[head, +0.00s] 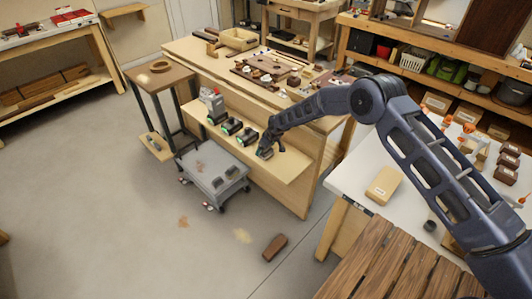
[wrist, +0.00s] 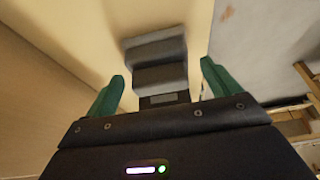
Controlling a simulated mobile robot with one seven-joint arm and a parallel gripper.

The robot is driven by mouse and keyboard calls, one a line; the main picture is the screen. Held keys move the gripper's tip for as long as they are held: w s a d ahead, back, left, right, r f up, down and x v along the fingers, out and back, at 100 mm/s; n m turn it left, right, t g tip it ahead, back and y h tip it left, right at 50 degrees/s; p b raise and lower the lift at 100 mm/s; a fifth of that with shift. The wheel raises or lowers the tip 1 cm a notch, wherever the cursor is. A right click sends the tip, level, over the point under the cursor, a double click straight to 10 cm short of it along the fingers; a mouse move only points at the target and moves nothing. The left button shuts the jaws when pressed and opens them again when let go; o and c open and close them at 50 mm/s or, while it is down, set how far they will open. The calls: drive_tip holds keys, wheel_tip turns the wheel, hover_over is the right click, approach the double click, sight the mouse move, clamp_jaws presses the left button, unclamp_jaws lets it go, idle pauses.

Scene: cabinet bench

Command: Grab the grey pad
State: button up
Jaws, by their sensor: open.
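In the wrist view a grey pad (wrist: 155,60) with a stepped, block-like shape lies on the pale wooden shelf, ahead of my gripper (wrist: 162,70). My gripper's two green fingers are spread apart, one on each side of the pad's near part. I see a gap between each finger and the pad, so the jaws are empty. In the head view my gripper (head: 266,151) is low over the right part of the bench's lower shelf (head: 287,166). The pad is too small and covered there to make out clearly.
Several green-and-black items (head: 232,126) stand on the shelf to the left of my gripper. A grey wheeled cart (head: 207,182) stands on the floor before the shelf. The bench top (head: 195,50) above holds wooden parts. A brown block (head: 275,247) lies on the floor.

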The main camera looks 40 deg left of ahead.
drive_tip(key=shift+c, duration=0.2)
drive_tip(key=c, duration=1.1)
drive_tip(key=shift+o, duration=0.2)
